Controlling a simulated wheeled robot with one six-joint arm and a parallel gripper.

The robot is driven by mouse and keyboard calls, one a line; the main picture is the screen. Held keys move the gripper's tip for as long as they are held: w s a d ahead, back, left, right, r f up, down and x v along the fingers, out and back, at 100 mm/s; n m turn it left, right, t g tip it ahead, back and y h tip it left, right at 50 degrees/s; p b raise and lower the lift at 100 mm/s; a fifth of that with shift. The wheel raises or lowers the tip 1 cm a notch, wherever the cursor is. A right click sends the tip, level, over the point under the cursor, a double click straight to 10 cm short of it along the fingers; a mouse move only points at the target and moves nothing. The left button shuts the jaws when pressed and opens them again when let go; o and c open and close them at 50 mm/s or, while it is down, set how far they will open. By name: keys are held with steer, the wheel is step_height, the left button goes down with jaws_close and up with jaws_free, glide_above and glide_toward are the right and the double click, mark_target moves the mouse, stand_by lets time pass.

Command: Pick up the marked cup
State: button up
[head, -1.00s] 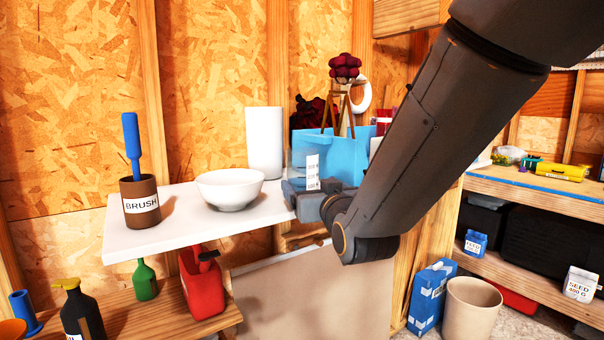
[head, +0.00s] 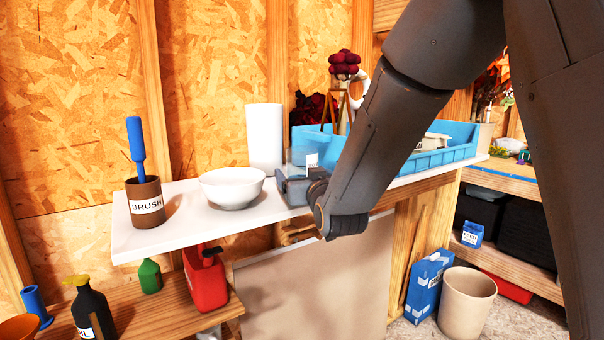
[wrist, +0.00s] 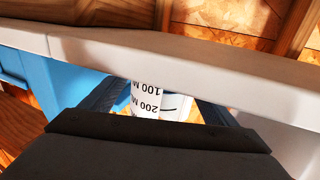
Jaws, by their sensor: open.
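The marked cup (head: 312,161), clear with a white printed scale, stands on the white shelf board (head: 150,238) in the head view, behind my gripper (head: 292,187), which hides its lower part. In the wrist view the cup (wrist: 146,101) shows upside-down "100 M" and "200 M" markings. It lies between the two fingers of my gripper (wrist: 158,104), which are spread apart with a gap on each side of it. My gripper is open; I see no finger closed on the cup.
A white bowl (head: 232,188) stands close left of my gripper. A white cylinder (head: 264,136) stands behind. A blue tray (head: 450,158) is to the right. A brown brush holder (head: 146,203) stands at the left end. The board's front strip is clear between holder and bowl.

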steer(key=c, duration=1.2)
steer(key=shift+c, duration=0.2)
steer(key=shift+r, duration=0.2)
